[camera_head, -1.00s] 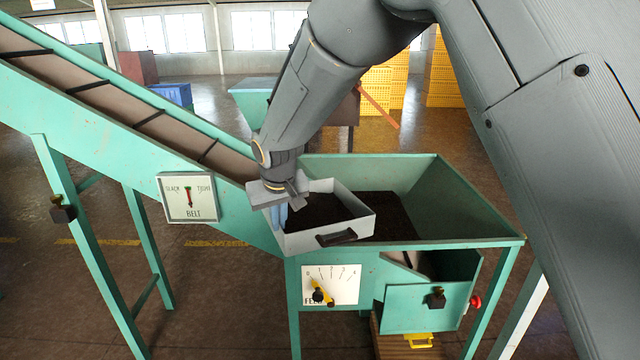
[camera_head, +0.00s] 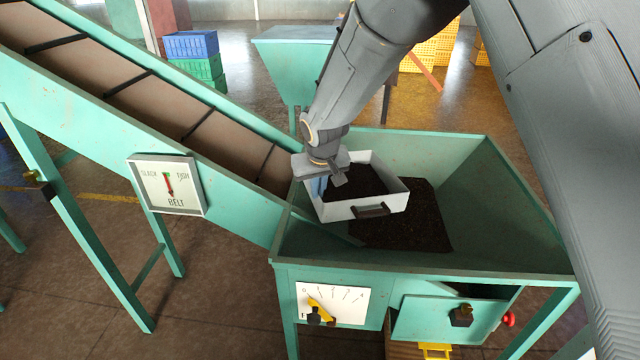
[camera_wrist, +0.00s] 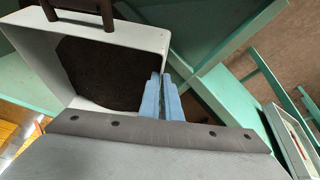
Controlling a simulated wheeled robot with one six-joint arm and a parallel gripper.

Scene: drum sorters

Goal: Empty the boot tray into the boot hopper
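A white tray (camera_head: 339,212) with a dark handle (camera_head: 370,210) holds dark loose soil (camera_head: 355,184). It is above the left part of the green hopper (camera_head: 510,195) and looks roughly level. More dark soil (camera_head: 425,225) lies in the hopper below and right of the tray. My gripper (camera_head: 319,187) is at the tray's left side, its blue fingers shut on the tray wall. In the wrist view, the fingers (camera_wrist: 166,96) pinch the wall of the tray (camera_wrist: 138,36), with the soil (camera_wrist: 105,75) still inside. The hopper floor under the tray is hidden.
A sloping belt conveyor (camera_head: 150,90) with a belt gauge (camera_head: 167,185) rises to the left from the hopper. A feed dial (camera_head: 332,303) and a hinged-looking panel (camera_head: 440,320) are on the hopper's front. Another green hopper (camera_head: 295,60) and stacked crates (camera_head: 192,45) stand behind.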

